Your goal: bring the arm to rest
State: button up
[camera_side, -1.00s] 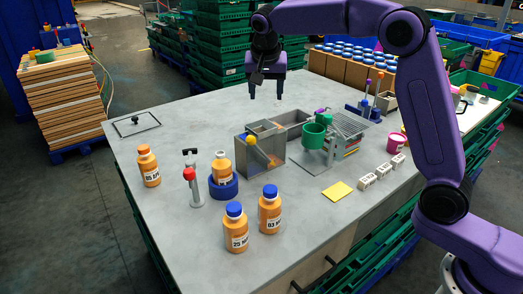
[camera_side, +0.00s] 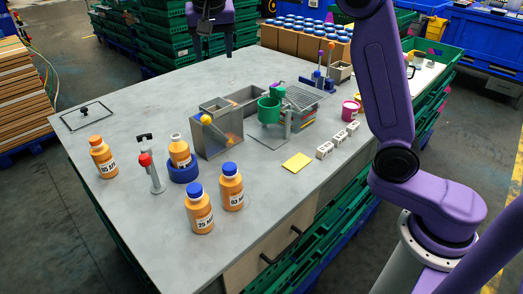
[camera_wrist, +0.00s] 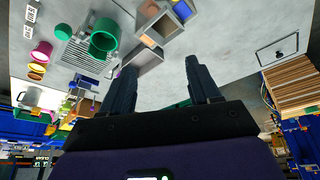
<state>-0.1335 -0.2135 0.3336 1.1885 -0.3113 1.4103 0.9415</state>
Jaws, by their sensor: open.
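My gripper (camera_side: 213,52) hangs at the top edge of the side view, above the back of the grey table (camera_side: 130,105), apart from everything on it. Its two dark fingers are spread and nothing is between them. In the wrist view my gripper (camera_wrist: 163,70) also shows open and empty, the fingers framing bare table surface. My arm's upper links run out of the top of the side view.
A grey metal bin (camera_side: 222,142), a green cup (camera_side: 269,110) on a stand and a wire rack (camera_side: 303,96) stand mid-table. Several orange bottles (camera_side: 199,212) stand at the front left. A yellow card (camera_side: 297,161) lies front right. Stacked green crates (camera_side: 165,40) stand behind.

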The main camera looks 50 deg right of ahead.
jog(key=s+a+f+n+y, duration=0.1)
jog(key=s+f+n, duration=0.2)
jog(key=s, duration=0.3)
jog(key=s+a+f+n+g, duration=0.1)
jog(key=s+f+n, duration=0.1)
jog(key=s+n, duration=0.3)
jog(key=s+a+f+n+y, duration=0.1)
jog(key=s+f+n, duration=0.15)
jog(key=s, duration=0.45)
jog(key=s+d+f+n, duration=0.2)
jog(key=s+f+n, duration=0.1)
jog(key=s, duration=0.4)
jog(key=s+d+f+n+g, duration=0.1)
jog(key=s+d+f+n, duration=0.1)
jog(key=s, duration=0.5)
jog(key=s+d+f+n+g, duration=0.1)
jog(key=s+d+f+n, duration=0.2)
jog(key=s, duration=0.4)
jog(key=shift+s+d+f+n+y, duration=0.15)
jog(key=shift+d+f+n+y, duration=0.25)
jog(key=shift+d+f, duration=0.35)
